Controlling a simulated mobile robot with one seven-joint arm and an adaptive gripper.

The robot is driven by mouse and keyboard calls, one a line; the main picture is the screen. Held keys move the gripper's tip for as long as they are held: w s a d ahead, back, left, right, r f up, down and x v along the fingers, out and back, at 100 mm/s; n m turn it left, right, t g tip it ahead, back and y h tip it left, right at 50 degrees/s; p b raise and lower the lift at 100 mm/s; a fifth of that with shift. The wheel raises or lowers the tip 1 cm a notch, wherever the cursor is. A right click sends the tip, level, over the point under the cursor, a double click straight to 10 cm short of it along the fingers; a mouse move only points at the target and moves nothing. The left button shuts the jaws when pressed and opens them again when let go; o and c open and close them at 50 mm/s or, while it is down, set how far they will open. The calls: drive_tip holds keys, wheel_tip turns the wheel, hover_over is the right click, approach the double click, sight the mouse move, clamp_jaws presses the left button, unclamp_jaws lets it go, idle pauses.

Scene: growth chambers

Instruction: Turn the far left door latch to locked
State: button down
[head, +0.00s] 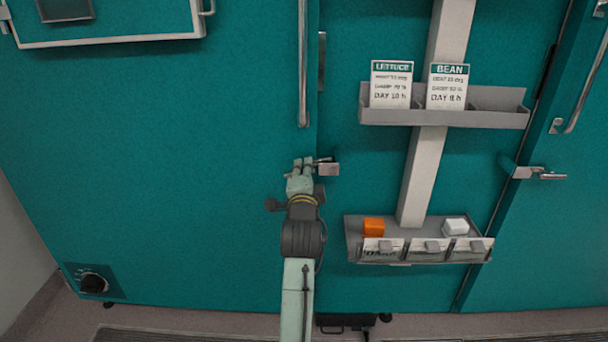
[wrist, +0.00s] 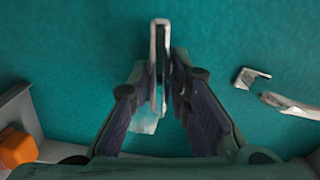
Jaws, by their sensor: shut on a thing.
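The far left door latch (head: 325,160) is a small metal lever on the teal left door, beside the door's right edge. It lies roughly level in the head view, with a pale metal block (head: 329,170) at its right. My gripper (head: 302,166) is at the latch and covers part of it. In the wrist view, the lever (wrist: 160,35) runs between the two dark fingers of my gripper (wrist: 167,75), and they are shut on it. The part of the lever deep between the fingers is hidden.
A vertical handle bar (head: 303,65) is above my gripper. To the right are a card rack (head: 445,118) and a lower tray (head: 352,240) holding an orange block (head: 373,227) and a white block (head: 455,227). Another latch (head: 540,173) is farther right. A dial (head: 93,283) is at lower left.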

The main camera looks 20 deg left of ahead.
drive_tip(key=shift+f+m+b, duration=0.2)
drive_tip(key=shift+m+b, duration=0.25)
drive_tip(key=shift+m, duration=0.85)
drive_tip(key=c, duration=1.6)
unclamp_jaws()
drive_tip(key=v, duration=1.2)
drive_tip(key=shift+r, duration=0.1)
